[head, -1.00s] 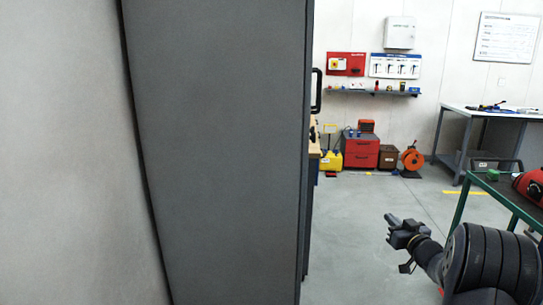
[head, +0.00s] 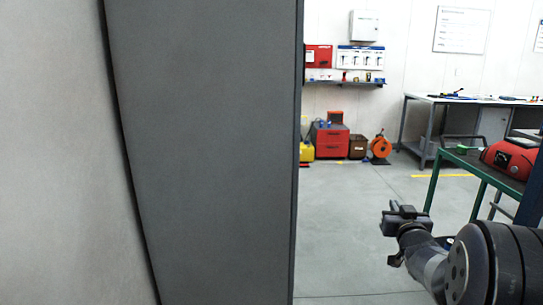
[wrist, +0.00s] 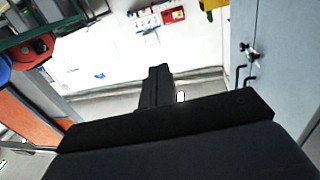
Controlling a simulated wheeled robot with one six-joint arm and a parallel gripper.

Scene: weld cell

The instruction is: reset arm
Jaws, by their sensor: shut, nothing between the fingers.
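My gripper (head: 388,222) is at the lower right of the head view, held out over open floor in front of my arm. It is empty. In the wrist view its fingers (wrist: 156,75) are together, pointing away from the camera with nothing between them. My dark arm fills the lower right corner of the head view. The gripper touches nothing that I can see.
A tall grey cabinet side (head: 205,150) fills the left of the head view. A green-framed cart (head: 480,170) with a red machine (head: 510,158) stands close on the right. A workbench (head: 470,99) and red toolbox (head: 331,140) are farther back. The middle floor is clear.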

